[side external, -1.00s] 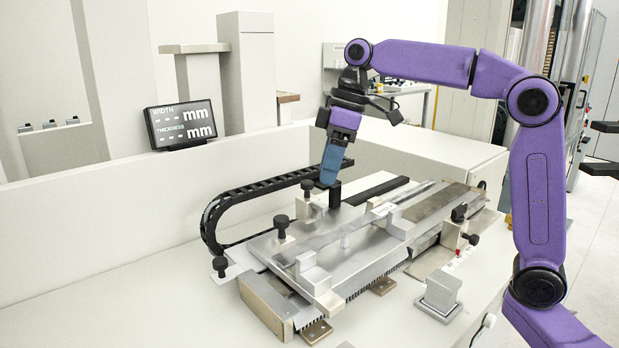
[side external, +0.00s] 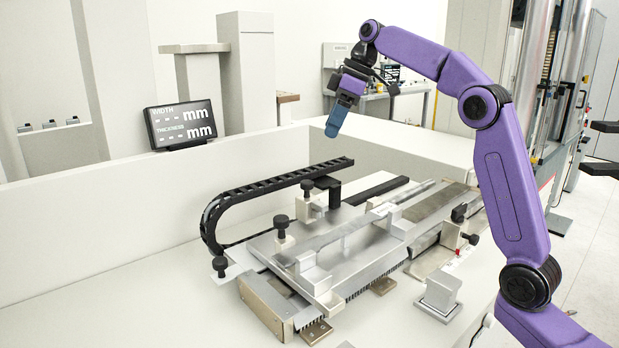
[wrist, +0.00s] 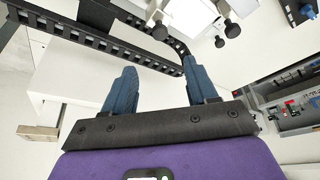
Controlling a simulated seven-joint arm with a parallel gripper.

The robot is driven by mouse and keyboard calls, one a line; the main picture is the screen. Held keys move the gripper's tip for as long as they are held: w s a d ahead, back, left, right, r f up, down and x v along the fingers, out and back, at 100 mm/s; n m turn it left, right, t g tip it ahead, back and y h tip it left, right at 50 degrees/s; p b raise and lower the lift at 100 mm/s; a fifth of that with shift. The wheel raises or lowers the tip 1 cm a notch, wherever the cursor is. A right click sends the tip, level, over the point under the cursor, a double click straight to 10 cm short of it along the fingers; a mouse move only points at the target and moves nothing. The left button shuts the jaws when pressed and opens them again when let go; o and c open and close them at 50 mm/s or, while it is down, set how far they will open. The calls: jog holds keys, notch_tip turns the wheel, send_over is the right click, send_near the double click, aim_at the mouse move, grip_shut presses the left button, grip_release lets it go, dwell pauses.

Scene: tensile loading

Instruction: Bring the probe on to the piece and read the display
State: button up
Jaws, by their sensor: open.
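The display (side external: 181,123) reads WIDTH and THICKNESS with dashes before "mm". The piece appears to be a flat metal strip (side external: 345,234) lying along the silver measuring fixture (side external: 375,262). A black block (side external: 327,190) stands at the end of the cable chain, beside the strip; I cannot tell for sure that it is the probe. My gripper (side external: 331,133) is open and empty, raised above and behind the fixture, clear of the block. In the wrist view my two blue fingers (wrist: 159,72) are spread with nothing between them.
The black cable chain (side external: 250,191) arches over the fixture's back left; it also crosses the wrist view (wrist: 105,44). Black knobs (side external: 281,222) stick up from the fixture. A low white wall (side external: 100,228) runs behind. A small metal block (side external: 438,294) stands at the front right.

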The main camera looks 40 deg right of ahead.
aim_at(308, 182)
jog(key=x, duration=1.4)
jog(key=shift+a+f, duration=0.1)
jog(key=shift+f, duration=0.1)
jog(key=c, duration=0.9)
